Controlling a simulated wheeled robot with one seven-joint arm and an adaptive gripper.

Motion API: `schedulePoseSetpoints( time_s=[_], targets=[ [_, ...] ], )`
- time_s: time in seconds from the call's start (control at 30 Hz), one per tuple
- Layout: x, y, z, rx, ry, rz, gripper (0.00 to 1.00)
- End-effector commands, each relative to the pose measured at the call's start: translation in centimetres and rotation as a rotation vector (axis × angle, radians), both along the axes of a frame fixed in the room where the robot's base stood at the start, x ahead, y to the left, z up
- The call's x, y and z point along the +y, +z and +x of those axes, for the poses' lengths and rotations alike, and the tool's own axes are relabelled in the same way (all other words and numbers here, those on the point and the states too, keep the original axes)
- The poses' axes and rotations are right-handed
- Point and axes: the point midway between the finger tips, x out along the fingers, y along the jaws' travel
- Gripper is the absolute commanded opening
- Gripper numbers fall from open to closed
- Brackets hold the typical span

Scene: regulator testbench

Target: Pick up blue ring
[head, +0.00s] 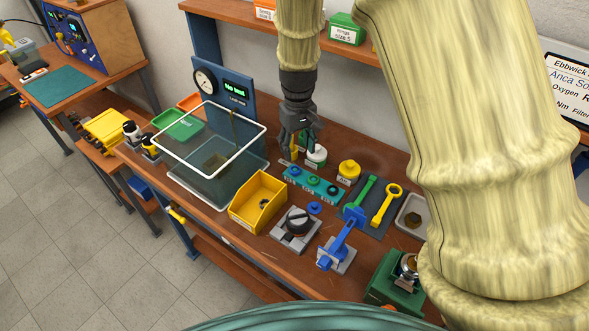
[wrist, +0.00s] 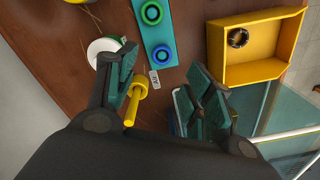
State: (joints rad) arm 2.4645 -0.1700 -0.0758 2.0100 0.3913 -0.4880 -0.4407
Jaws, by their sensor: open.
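A teal holder (head: 304,186) lies on the bench with a row of small rings. A blue ring (head: 295,171) is at its left end, beside a green ring (head: 313,180). In the wrist view, the blue ring (wrist: 161,53) is at the near end of the holder, beyond my fingertips, with the green ring (wrist: 151,12) past it. My gripper (head: 297,145) is open and points down above and behind the holder's left end. In the wrist view, my gripper (wrist: 163,75) has its fingers apart.
A yellow pin-like part (wrist: 138,92) shows between my fingers, near the left one; its height is unclear. A white-topped jar (head: 316,156) is close to my gripper. A yellow bin (head: 259,200) and a clear, white-rimmed tank (head: 205,150) stand left. A yellow pot (head: 348,171) is right.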

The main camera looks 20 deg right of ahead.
Motion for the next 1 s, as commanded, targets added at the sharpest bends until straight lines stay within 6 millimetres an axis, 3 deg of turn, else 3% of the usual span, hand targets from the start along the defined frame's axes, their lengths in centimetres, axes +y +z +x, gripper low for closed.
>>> schedulePoseSetpoints(
  time_s=[0.2, 0.57, 1.0],
  targets=[
    [0.0, -2.3, -0.1, 0.003, 0.000, 0.001, 0.52],
    [0.1, -3.8, 0.0, 0.003, 0.001, 0.001, 0.52],
    [0.5, -7.6, 0.2, 0.002, 0.000, 0.001, 0.52]
  ],
)
